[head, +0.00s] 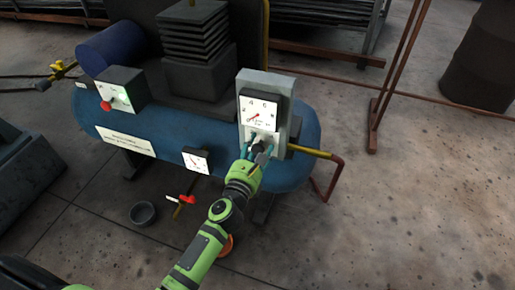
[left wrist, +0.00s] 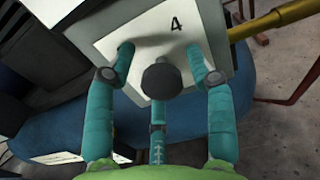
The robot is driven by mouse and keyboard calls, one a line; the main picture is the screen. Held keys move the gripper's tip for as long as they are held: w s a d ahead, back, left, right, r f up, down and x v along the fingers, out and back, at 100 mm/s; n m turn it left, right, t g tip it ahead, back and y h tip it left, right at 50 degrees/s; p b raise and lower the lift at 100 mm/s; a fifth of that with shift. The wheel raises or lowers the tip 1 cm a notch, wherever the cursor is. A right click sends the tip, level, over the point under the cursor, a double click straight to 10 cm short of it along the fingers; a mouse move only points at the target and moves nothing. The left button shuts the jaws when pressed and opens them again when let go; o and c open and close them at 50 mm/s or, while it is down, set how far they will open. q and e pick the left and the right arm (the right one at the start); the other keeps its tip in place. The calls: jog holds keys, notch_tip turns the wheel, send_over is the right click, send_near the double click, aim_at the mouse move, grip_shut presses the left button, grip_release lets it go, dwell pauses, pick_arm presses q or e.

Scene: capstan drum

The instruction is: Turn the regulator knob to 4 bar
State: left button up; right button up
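The dark round regulator knob (left wrist: 161,80) sticks out from a pale plate (left wrist: 150,25) marked "4" in the left wrist view. In the head view the plate is on a grey upright panel (head: 285,85), below a square white gauge (head: 259,109) whose red needle points to the lower left. My left gripper (left wrist: 161,54) has its teal fingers spread on both sides of the knob, with gaps visible, and a third finger below it. It also shows in front of the knob in the head view (head: 257,144). My right gripper is in neither view.
The panel stands on a blue tank (head: 165,130). A smaller gauge (head: 196,160), a box with a red button (head: 121,90) and a red-handled valve (head: 182,200) are to the left. A yellow pipe (head: 310,152) runs right. A grey bowl (head: 143,213) is on the floor.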

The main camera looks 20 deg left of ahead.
pick_arm(q)
jog(key=c, duration=0.7)
jog(key=shift+r, duration=0.15)
